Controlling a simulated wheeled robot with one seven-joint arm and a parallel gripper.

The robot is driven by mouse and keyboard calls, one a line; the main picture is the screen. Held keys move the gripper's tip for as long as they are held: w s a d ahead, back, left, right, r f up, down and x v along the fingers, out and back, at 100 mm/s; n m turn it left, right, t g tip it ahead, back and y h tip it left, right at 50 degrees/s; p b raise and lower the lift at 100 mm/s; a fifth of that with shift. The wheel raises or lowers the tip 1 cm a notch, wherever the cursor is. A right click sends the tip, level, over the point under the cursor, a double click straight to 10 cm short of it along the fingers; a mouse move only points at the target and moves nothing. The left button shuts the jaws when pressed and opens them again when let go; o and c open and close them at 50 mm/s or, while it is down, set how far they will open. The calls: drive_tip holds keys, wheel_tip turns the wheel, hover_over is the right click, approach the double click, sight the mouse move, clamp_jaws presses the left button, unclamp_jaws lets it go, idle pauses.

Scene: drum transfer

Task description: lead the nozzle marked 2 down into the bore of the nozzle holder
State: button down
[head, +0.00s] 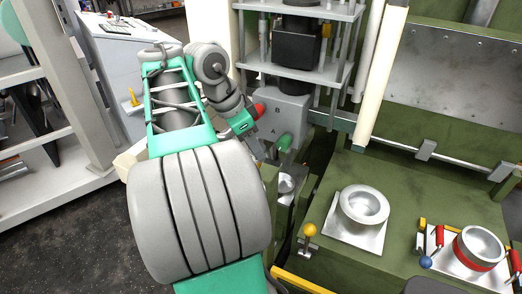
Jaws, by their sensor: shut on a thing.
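My gripper (258,149) is at the end of my arm, left of centre, beside the grey block marked A and B. It is small and partly hidden in this view, and its jaws are closed. What it holds is hardly visible, and no mark 2 can be read. A round metal part (287,184), perhaps the nozzle holder, sits low in a recess just below and right of my gripper. Its bore is too small to make out. I cannot tell whether the held nozzle touches it.
The grey block (282,112) and a green rounded handle (284,143) are close to my gripper. A yellow-knobbed lever (309,231) stands in front. A metal ring (363,205) and a red-banded cup (480,246) stand on the green bench to the right.

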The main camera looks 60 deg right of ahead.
sight(259, 163)
drive_tip(key=shift+s+d+f+m, duration=0.3)
drive_tip(key=shift+s+d+f, duration=0.35)
drive_tip(key=shift+s, duration=0.15)
drive_tip(key=shift+w+a+f, duration=0.1)
drive_tip(key=shift+a+f, duration=0.05)
drive_tip(key=shift+f, duration=0.6)
drive_tip(key=shift+f, duration=0.1)
drive_tip(key=shift+f+b, duration=1.05)
drive_tip(key=shift+b, duration=0.25)
drive_tip(key=c, duration=0.8)
unclamp_jaws()
drive_tip(key=shift+o, duration=0.2)
